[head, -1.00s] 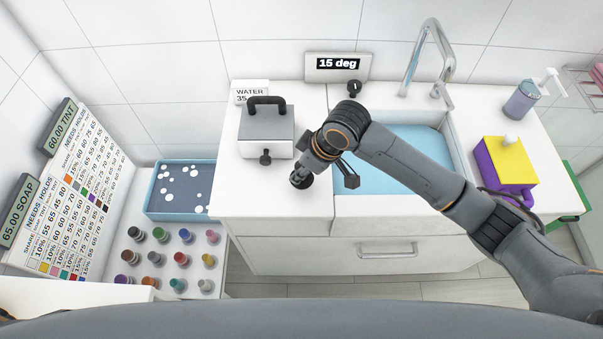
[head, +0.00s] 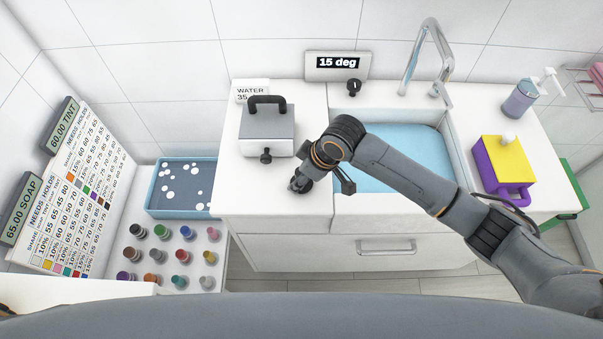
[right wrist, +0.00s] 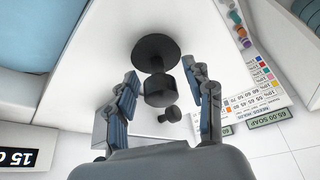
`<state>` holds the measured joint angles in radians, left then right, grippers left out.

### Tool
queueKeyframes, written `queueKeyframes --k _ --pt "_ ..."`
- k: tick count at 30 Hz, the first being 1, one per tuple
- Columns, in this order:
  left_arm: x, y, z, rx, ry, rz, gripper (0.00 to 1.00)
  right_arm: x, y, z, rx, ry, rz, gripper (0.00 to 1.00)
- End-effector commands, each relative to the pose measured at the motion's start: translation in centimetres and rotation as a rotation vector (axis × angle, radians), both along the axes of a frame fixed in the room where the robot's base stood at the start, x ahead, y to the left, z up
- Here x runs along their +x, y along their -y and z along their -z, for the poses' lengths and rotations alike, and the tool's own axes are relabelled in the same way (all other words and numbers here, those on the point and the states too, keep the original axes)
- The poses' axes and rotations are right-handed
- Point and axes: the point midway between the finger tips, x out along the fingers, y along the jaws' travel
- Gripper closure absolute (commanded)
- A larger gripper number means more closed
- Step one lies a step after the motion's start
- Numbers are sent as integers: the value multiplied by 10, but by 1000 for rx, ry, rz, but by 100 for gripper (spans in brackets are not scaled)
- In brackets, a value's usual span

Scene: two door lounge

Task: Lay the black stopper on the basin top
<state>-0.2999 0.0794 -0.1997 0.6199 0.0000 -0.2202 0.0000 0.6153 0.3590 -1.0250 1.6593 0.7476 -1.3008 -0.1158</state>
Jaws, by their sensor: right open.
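In the right wrist view the black stopper shows as a wide dark disc (right wrist: 155,52) with a short round grip on it, on the white counter left of the basin. My right gripper (right wrist: 160,92) is open, with one finger on each side of the stopper's grip; gaps show on both sides. In the head view my right gripper (head: 300,184) is low over the counter by the basin, and the stopper cannot be made out apart from it. The basin (head: 415,155) holds pale blue water, and its white front rim (head: 390,206) is bare. My left gripper is out of view.
A grey-lidded box (head: 267,133) with a black handle and tap stands just behind my right gripper. A faucet (head: 428,60) rises behind the basin. A purple and yellow jug (head: 503,165) and a soap dispenser (head: 520,100) stand at right. Several small bottles (head: 158,255) stand at left.

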Motion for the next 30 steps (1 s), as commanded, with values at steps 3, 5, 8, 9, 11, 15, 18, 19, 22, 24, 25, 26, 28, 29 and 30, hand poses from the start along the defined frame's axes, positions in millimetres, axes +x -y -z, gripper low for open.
queueKeyframes --k 3,5,8,9,11,15,18,19,22,24,25,26,28,29,30 --pt "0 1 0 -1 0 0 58 0 0 -3 0 2 -1 48" --pt "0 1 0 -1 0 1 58 0 2 -8 1 3 0 48" --pt "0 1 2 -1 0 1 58 -2 7 -22 2 5 0 48" --pt "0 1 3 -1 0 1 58 -3 10 -29 1 4 0 48" --pt "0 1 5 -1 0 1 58 -6 14 -41 1 5 0 48" --pt "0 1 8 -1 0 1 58 -11 25 -70 2 6 0 48" --pt "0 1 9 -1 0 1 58 -15 31 -87 1 3 -1 48" --pt "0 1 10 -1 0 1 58 -16 33 -92 1 4 0 48" --pt "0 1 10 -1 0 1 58 -18 37 -104 1 2 -1 48" --pt "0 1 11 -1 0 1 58 -20 39 -109 0 1 0 48" --pt "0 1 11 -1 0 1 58 -20 40 -111 0 1 0 48" --pt "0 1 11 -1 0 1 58 -20 40 -112 0 0 0 48" --pt "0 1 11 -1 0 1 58 -21 41 -114 1 0 0 48" --pt "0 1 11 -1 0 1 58 -21 41 -115 1 0 0 48" --pt "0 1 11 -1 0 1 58 -21 41 -115 0 0 0 48"
